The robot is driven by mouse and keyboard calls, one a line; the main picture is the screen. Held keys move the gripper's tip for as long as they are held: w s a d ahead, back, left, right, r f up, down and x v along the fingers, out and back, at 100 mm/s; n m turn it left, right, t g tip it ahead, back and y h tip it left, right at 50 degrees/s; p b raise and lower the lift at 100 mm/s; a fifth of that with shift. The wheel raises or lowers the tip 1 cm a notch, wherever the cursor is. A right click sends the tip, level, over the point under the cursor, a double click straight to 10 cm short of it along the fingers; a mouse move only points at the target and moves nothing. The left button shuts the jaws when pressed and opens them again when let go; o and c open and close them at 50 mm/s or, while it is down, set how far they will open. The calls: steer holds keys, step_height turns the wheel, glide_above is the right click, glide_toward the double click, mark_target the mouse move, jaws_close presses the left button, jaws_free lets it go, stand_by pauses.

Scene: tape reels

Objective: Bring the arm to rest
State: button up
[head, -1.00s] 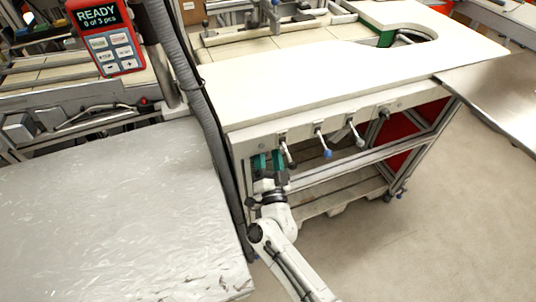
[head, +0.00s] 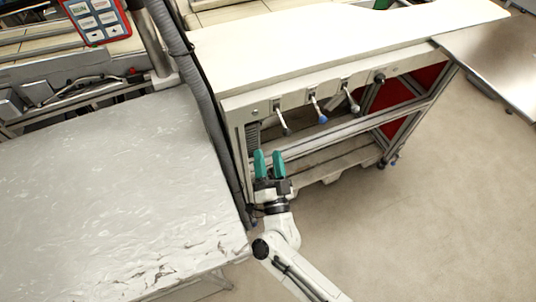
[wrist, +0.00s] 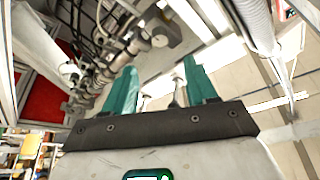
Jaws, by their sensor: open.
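My gripper (head: 268,164) has two green fingers and is open and empty. In the head view it is low in front of the left front corner of the white-topped workbench, apart from the grey surface at left. My arm reaches up to it from the bottom of the picture. In the wrist view the gripper (wrist: 157,92) has its fingers spread with nothing between them.
The white-topped workbench (head: 330,45) has several levers (head: 318,110) along its front. A grey marbled surface (head: 110,190) fills the left. A grey corrugated hose (head: 195,90) hangs between them. A red counter box (head: 95,18) is at top left. Bare floor (head: 430,220) lies at right.

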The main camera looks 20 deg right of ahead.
stand_by(0.4)
steer(key=s+f+n+g+y, duration=0.4)
steer(key=s+n+g+y, duration=0.45)
steer(key=n+g, duration=0.25)
steer(key=s+d+g+h, duration=0.2)
steer(key=s+d+g, duration=0.2)
steer(key=s, duration=0.6)
steer(key=s+d+r+m+g+h, duration=0.1)
steer(key=s+d+g+h, duration=0.1)
steer(key=s+d+g, duration=0.3)
steer(key=s+d, duration=0.2)
steer(key=s, duration=0.2)
steer(key=shift+s+d+p, duration=0.15)
steer(key=shift+s+p, duration=0.2)
steer(key=shift+p, duration=0.05)
